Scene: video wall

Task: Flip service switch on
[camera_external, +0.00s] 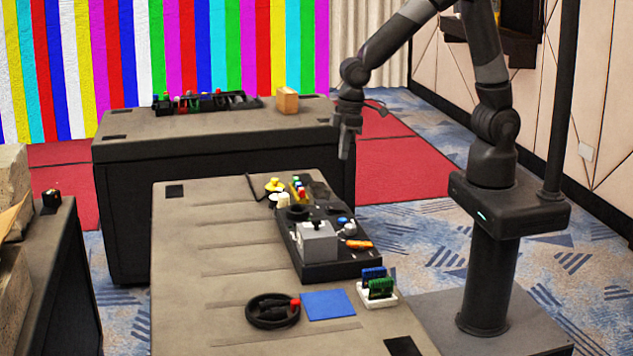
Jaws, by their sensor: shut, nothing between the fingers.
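My gripper (345,152) points down with its fingers together and empty. It hangs in the air above and beyond the right side of the near table, apart from everything on it. A black board (345,270) lies on the near table, below my gripper in the picture. On it stands a grey box (318,243) with a small dark part on top. An orange piece (359,244), a blue knob and a white round part sit on the board's right side. I cannot tell which part is the service switch or how it is set.
Yellow and other coloured pieces (298,190) stand at the board's far end. A tan block (287,100) stands on the far table.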

